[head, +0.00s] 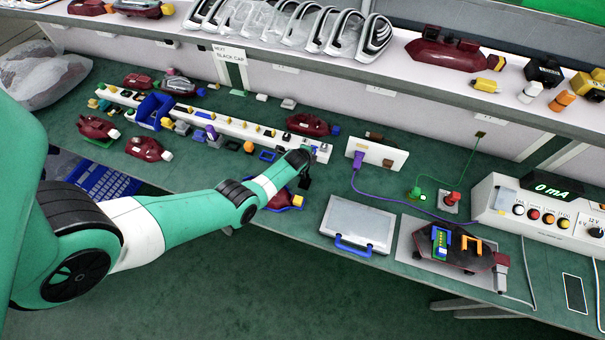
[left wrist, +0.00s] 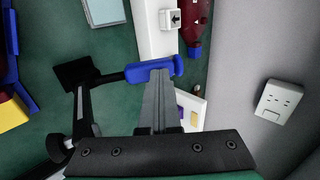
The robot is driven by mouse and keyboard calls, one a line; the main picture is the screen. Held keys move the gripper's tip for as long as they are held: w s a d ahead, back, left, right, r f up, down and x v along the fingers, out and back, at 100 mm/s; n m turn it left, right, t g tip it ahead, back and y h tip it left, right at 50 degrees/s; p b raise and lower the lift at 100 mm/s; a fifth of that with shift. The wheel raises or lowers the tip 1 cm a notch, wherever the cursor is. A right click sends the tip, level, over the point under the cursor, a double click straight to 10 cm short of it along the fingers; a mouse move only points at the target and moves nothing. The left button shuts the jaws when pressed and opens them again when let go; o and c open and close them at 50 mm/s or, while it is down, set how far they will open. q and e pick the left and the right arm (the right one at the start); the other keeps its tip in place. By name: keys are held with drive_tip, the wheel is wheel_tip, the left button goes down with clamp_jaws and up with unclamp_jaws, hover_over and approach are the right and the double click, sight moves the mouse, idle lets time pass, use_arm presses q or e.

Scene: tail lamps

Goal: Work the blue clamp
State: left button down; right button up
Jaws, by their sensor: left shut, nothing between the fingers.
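The blue clamp handle (left wrist: 137,72) shows in the left wrist view, lying across the end of a white rail (left wrist: 154,35). A black bar runs from the handle to a dark pad (left wrist: 75,72) on the left. My left gripper (left wrist: 158,78) is shut and empty, with its fingertips at the handle. I cannot tell whether they touch it or lie just above. In the head view my left gripper (head: 302,160) is at the right end of the rail and hides most of the clamp. My right gripper is not in view.
A red lamp (head: 310,125) lies behind the rail. A white socket panel (head: 377,152) stands to its right. A blue-edged red lamp (head: 284,200) lies in front. A grey case (head: 358,224) and a lamp fixture (head: 452,250) stand farther right.

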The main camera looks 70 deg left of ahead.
use_arm(q)
drive_tip(key=shift+s+f, duration=0.1)
drive_tip(key=s+d+r+p, duration=0.2)
drive_tip(key=r+p, duration=0.3)
drive_tip(key=r, duration=0.1)
drive_tip(key=s+d+r+p, duration=0.2)
drive_tip(key=d+r+p, duration=0.1)
drive_tip(key=r+p, duration=0.3)
drive_tip(key=shift+d+r, duration=0.15)
drive_tip(key=shift+r, duration=0.05)
idle(0.5)
